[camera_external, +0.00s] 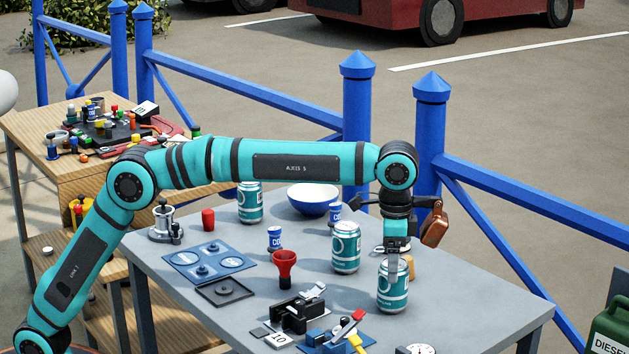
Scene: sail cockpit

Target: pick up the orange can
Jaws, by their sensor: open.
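I see no plainly orange can; the large cans in view are teal and white. One teal can (393,290) stands upright near the right part of the grey table (455,315). My gripper (393,270) is open and points down at this can's top, with a finger overlapping its upper part in the picture. I cannot tell whether it touches. A second teal can (346,248) stands to the left, and a third (250,203) farther back left. A small tan-orange thing (409,266) is mostly hidden behind the nearest can and my gripper.
A blue-white bowl (313,200), small blue cans (274,238), a red funnel (285,266), a black clamp-like fixture (298,311) and a gauge (420,349) crowd the table. Blue railings (430,140) stand behind. The table's right end is clear.

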